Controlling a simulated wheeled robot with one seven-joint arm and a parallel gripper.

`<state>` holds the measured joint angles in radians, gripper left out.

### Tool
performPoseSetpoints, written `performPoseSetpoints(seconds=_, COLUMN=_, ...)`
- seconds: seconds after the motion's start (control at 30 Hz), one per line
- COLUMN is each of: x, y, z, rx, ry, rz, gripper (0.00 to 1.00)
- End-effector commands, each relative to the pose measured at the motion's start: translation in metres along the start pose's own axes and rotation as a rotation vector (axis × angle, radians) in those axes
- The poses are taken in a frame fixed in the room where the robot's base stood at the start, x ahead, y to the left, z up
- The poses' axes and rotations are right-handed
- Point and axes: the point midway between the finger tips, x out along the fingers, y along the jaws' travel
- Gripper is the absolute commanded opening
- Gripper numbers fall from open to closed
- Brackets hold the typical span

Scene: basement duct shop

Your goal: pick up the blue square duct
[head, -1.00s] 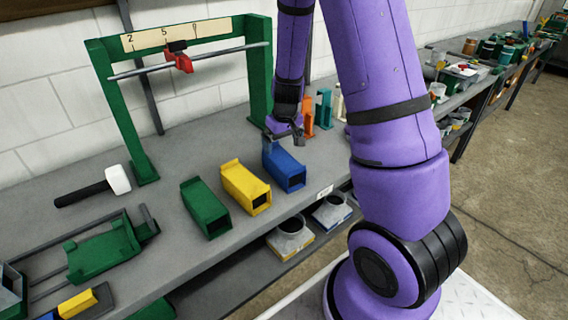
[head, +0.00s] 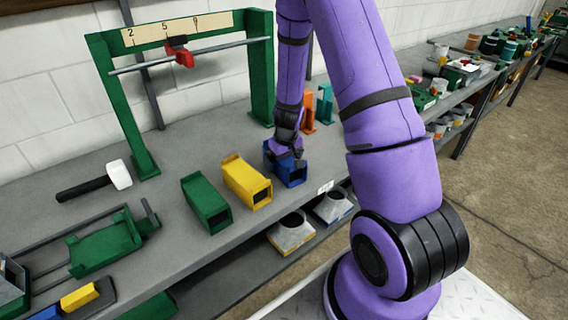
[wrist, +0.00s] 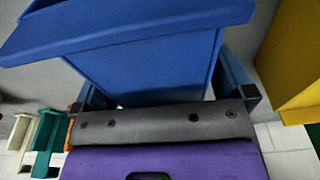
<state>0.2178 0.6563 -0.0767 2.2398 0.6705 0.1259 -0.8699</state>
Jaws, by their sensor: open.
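The blue square duct (head: 291,171) stands on the grey bench, to the right of the yellow duct (head: 246,181) and the green duct (head: 207,203). My gripper (head: 289,157) is low over the blue duct and hides part of it in the head view. In the wrist view the blue duct (wrist: 150,60) fills the upper middle. My gripper (wrist: 170,92) is open, with a finger on each side of the duct's narrower part. I cannot tell whether the fingers touch it.
The yellow duct (wrist: 295,75) is close on the right in the wrist view. Orange (head: 309,112) and teal (head: 325,104) pieces stand behind the blue duct. A green frame (head: 260,70) stands at the back, and a mallet (head: 118,175) lies at left.

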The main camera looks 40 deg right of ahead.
Motion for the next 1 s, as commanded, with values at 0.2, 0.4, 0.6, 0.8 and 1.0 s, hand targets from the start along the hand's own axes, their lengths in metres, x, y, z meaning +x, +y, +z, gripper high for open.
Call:
performPoseSetpoints(seconds=0.2, x=0.001, y=0.0, z=0.0, rx=0.0, ry=0.0, rz=0.0, gripper=1.0)
performPoseSetpoints(seconds=0.4, x=0.001, y=0.0, z=0.0, rx=-0.001, ry=0.0, rz=0.0, gripper=0.56)
performPoseSetpoints(seconds=0.6, x=0.0, y=0.0, z=0.0, rx=-0.001, ry=0.0, rz=0.0, gripper=0.44)
performPoseSetpoints(seconds=0.8, x=-0.002, y=0.0, z=0.0, rx=-0.001, ry=0.001, rz=0.0, gripper=0.44)
performPoseSetpoints(seconds=1.0, x=-0.011, y=0.004, z=0.0, rx=-0.001, ry=0.001, rz=0.0, gripper=0.44)
